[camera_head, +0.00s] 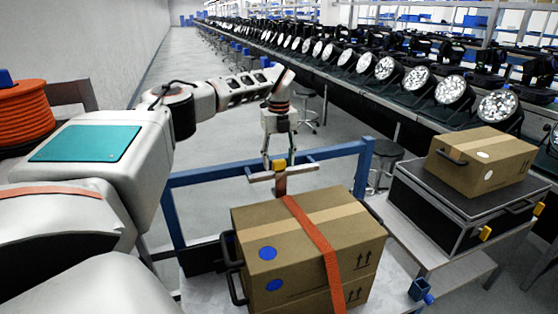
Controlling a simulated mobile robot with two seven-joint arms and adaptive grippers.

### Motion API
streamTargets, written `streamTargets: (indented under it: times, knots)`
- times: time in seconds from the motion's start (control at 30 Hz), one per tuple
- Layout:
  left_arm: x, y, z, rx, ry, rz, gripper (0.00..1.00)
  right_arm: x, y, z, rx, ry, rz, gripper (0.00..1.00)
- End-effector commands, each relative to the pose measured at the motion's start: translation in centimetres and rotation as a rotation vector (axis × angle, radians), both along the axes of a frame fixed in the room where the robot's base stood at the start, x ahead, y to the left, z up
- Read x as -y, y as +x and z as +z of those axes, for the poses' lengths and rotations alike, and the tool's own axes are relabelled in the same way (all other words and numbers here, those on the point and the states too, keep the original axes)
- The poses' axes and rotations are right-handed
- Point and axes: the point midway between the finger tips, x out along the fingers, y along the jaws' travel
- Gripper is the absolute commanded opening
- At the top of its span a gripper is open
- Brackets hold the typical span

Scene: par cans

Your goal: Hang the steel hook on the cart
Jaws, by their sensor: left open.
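The cart is a light-topped platform with a blue tube frame (215,176) at its far side. A brown carton (330,232) stands on it, with an orange strap (318,236) across it. I cannot tell whether this is the steel hook; no other hook shape is clear. My left gripper (279,158) points down, open, its fingertips around or just above the yellow block. Contact is not clear. My right gripper is not in view.
A black case (450,215) carrying another carton (490,160) stands on a table at the right. A blue clamp (420,290) sits at the cart's near right edge. A long bench with lamps (418,80) runs behind. An orange cable reel (25,112) is at left.

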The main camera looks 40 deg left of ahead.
Motion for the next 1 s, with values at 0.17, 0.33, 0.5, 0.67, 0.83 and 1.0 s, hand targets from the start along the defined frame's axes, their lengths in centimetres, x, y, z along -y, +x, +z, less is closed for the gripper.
streamTargets:
  times: [0.17,0.33,0.5,0.67,0.83,1.0]
  knots:
    - [0.0,0.0,1.1,0.001,0.0,0.0,0.49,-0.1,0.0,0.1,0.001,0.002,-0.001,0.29]
    - [0.0,0.1,4.1,0.004,0.0,0.001,0.49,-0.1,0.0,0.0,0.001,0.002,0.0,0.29]
    - [0.0,0.1,7.6,0.004,0.001,0.001,0.49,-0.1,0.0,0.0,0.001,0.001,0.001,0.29]
    - [0.0,0.1,10.3,0.002,0.0,0.002,0.49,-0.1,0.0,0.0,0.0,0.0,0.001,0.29]
    - [0.0,0.0,11.7,0.001,0.0,0.001,0.49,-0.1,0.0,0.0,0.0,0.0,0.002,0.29]
    - [0.0,0.0,12.0,0.0,0.0,-0.001,0.49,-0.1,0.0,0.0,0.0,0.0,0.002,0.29]
